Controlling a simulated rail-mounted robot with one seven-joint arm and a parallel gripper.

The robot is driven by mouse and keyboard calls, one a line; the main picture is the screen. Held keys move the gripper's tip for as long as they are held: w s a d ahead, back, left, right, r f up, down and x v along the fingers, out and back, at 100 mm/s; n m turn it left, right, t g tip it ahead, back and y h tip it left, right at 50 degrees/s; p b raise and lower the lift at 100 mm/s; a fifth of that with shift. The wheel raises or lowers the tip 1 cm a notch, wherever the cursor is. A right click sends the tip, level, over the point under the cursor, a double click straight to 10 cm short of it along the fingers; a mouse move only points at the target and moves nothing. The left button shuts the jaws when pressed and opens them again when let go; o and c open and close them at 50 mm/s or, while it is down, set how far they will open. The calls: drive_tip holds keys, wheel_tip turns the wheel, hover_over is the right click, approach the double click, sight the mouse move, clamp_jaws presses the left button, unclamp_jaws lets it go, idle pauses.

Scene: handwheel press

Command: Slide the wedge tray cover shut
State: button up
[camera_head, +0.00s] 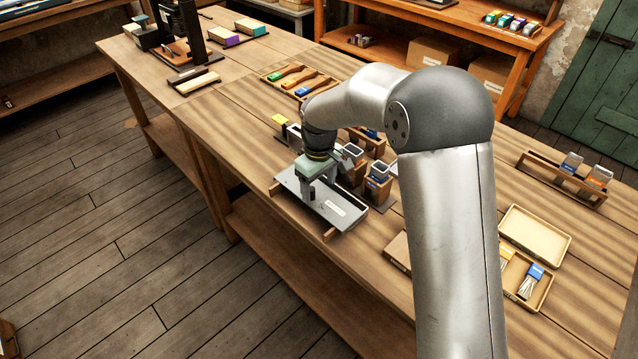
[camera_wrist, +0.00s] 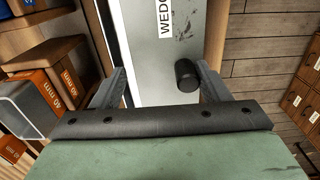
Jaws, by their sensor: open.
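The wedge tray (camera_head: 345,214) is a grey metal tray with a white label on wooden supports, near the front edge of the bench. In the wrist view a pale grey plate, seemingly its cover (camera_wrist: 150,60), carries a label starting "WEDG" and a black knob (camera_wrist: 187,75). My gripper (camera_head: 307,196) is over the tray's left part, pointing down. In the wrist view its fingers (camera_wrist: 162,88) are apart, with the knob between them, closer to the right finger. I cannot tell whether either finger touches the knob. The gripper body hides part of the tray, and how far the cover stands open is unclear.
Wooden holders with blue-labelled containers (camera_head: 378,185) stand close to the right of my gripper. Orange-labelled boxes (camera_wrist: 38,92) show at left in the wrist view. An organizer with coloured items (camera_head: 298,80) lies behind. Open floor (camera_head: 130,240) lies left of the bench.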

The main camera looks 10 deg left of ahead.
sight(319, 192)
drive_tip(key=shift+s+d+f, duration=0.1)
drive_tip(key=shift+s+f, duration=0.05)
drive_tip(key=shift+f, duration=0.2)
wheel_tip(319, 192, up, 8)
drive_tip(key=p, duration=0.5)
drive_tip(key=shift+w+r, duration=0.2)
drive_tip(key=shift+r, duration=0.05)
